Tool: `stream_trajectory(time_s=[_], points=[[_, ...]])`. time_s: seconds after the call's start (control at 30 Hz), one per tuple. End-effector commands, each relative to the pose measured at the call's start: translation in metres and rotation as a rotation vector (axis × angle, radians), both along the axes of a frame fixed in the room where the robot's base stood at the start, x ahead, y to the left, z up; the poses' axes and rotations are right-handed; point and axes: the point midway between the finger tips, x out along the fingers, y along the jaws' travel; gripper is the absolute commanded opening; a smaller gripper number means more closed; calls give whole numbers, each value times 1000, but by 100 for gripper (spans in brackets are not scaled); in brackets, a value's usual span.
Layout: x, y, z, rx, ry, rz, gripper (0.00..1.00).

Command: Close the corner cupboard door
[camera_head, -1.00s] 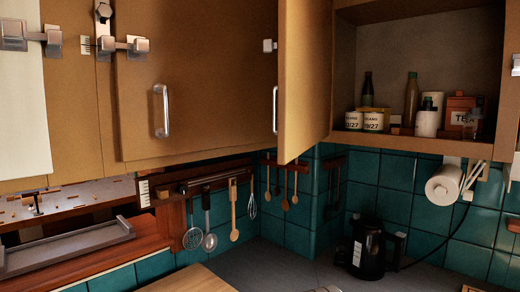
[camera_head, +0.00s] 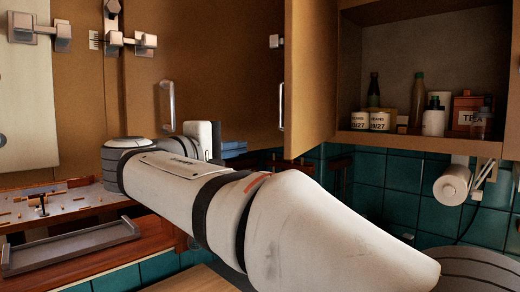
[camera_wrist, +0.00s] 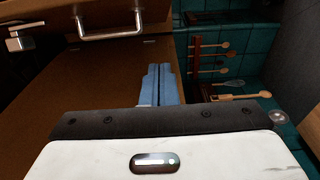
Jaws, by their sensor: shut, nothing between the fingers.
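The corner cupboard door (camera_head: 311,80) stands open in the head view, swung out to the left of the lit cupboard interior (camera_head: 400,60). A metal handle (camera_head: 281,107) shows at its left edge. My gripper (camera_head: 236,147) is below and left of that handle, apart from it, pointing right in the picture. Its blue fingers are together and hold nothing. In the wrist view the shut fingers (camera_wrist: 161,83) point over a brown panel (camera_wrist: 75,85) with a metal handle (camera_wrist: 110,32). My arm covers the counter and part of the tiled wall.
A closed cupboard door (camera_head: 200,60) with its own handle (camera_head: 168,105) is left of the open one. Tins (camera_head: 375,119), bottles (camera_head: 417,98) and a tea box (camera_head: 466,112) stand inside the cupboard. A paper roll (camera_head: 452,184) hangs below it. Utensils (camera_wrist: 210,57) hang on the tiles.

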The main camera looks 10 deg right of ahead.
Motion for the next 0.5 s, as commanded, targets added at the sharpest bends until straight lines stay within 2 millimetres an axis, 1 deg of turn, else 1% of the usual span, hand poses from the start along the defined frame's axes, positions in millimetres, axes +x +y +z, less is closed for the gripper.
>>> stream_trajectory(time_s=[0.17,0.5], points=[[16,-21,3,-1,1,-5,0],[62,-77,3,0,3,-5,0]])
